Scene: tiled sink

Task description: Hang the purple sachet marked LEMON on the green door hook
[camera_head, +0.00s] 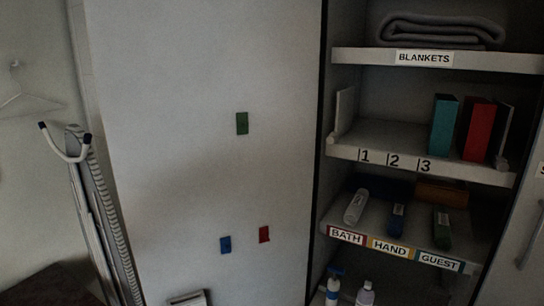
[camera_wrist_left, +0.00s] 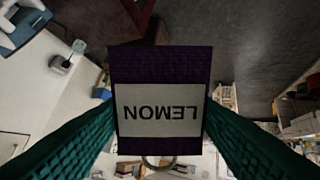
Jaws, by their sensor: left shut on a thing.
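The purple sachet (camera_wrist_left: 160,66) with a pale label reading LEMON, upside down in the left wrist view, is held between the teal fingers of my left gripper (camera_wrist_left: 160,108). A metal ring (camera_wrist_left: 158,163) shows at the sachet's lower edge in that view. In the head view the green door hook (camera_head: 242,123) is a small green piece on the pale door, above the blue hook (camera_head: 225,245) and the red hook (camera_head: 264,234). Neither gripper nor the sachet shows in the head view, so their distance from the hook cannot be told.
An open cupboard right of the door (camera_head: 180,120) has shelves with a folded blanket (camera_head: 440,31), a teal box (camera_head: 443,125), a red box (camera_head: 476,130) and bottles.

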